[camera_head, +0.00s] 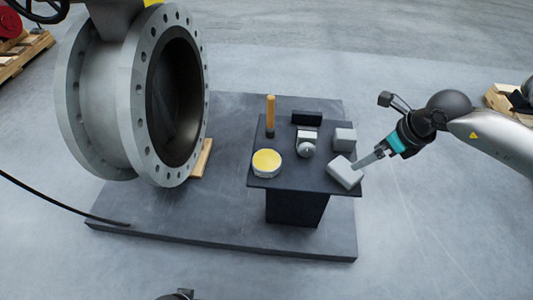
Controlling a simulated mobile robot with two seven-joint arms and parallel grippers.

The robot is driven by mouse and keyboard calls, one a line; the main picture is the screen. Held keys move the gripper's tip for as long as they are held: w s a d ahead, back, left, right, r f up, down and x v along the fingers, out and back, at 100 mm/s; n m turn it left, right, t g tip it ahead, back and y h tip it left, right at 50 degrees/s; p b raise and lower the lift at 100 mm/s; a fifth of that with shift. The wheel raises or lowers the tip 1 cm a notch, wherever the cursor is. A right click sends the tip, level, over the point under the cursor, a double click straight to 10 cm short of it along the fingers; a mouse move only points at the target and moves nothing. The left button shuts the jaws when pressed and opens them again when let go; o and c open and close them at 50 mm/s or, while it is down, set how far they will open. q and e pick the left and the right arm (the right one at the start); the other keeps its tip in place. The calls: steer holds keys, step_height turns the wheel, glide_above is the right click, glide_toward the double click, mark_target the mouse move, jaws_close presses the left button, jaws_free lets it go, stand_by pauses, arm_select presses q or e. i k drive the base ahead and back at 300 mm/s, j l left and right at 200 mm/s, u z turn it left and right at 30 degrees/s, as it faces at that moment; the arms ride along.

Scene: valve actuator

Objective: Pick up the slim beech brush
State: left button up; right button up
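The wooden, light tan brush (270,112) stands upright at the back left of the small dark table (262,185), its lower end darker. My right gripper (362,164) comes in from the right, with its fingers at a light grey block (343,173) on the table's front right corner. The fingers overlap the block in the picture; I cannot tell whether they grip it or only lie beside it. The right gripper is well to the right of the brush. My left gripper is not clearly in view.
A round yellow-topped tin (266,163), a metal fitting (306,143), a black block (306,118) and another grey block (344,139) share the table. A large flanged valve (135,100) stands close on the left. A wooden piece (202,158) lies by it.

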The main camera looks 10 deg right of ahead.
mark_target(271, 99)
steer(key=i+j, duration=0.3)
steer(key=j, duration=0.15)
steer(key=i+j, duration=0.3)
steer(key=j, duration=0.2)
